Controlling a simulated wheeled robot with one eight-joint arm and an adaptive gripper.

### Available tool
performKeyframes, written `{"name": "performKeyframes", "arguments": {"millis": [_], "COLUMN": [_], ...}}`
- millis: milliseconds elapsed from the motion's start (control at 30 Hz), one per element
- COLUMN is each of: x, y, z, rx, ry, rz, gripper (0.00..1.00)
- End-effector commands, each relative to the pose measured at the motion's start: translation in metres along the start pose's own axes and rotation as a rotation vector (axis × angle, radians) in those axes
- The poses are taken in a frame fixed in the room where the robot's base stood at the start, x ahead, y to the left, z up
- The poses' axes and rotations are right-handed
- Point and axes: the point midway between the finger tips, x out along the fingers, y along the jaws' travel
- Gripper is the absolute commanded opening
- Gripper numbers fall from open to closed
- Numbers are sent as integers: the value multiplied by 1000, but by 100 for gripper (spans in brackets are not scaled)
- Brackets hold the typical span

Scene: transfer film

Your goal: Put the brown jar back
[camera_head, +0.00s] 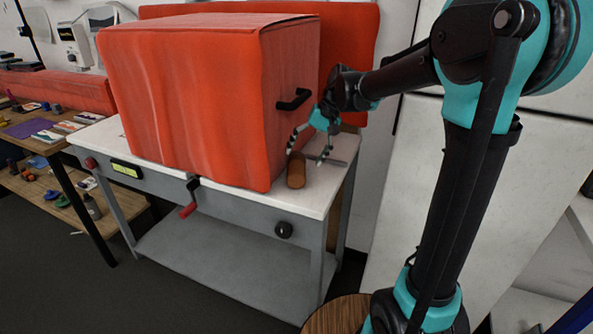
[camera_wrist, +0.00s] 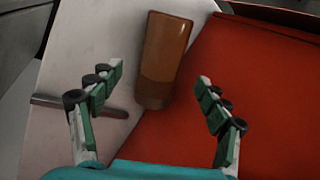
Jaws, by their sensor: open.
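The brown jar (camera_head: 296,171) stands on the white top of a grey workbench, close to the right end of a large red box. My gripper (camera_head: 311,143) is open just above and beside the jar. In the wrist view the jar (camera_wrist: 161,59) lies ahead of the fingertips, roughly between their lines. My gripper (camera_wrist: 160,84) shows both fingers spread and empty there, with no visible contact with the jar. The jar's base is partly hard to make out in the head view.
The red box (camera_head: 190,95) with a black handle (camera_head: 293,99) fills most of the workbench (camera_head: 140,160). A thin rod (camera_wrist: 78,106) lies near the jar. A wooden table (camera_head: 50,145) with small items stands at left. A round wooden top (camera_head: 337,314) is at the bottom.

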Motion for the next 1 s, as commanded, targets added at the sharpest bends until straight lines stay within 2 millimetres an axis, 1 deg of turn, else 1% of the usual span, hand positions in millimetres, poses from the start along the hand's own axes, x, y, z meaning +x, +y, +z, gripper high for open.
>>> {"name": "performKeyframes", "arguments": {"millis": [200,300,400,600,1000], "x": [32,41,46,46,45], "y": [-1,-1,-1,0,0], "z": [-1,0,0,0,0], "rx": [-2,-1,-1,-1,-1], "ry": [-1,0,0,0,0], "rz": [0,0,0,0,0], "gripper": [76,76,76,76,27]}}
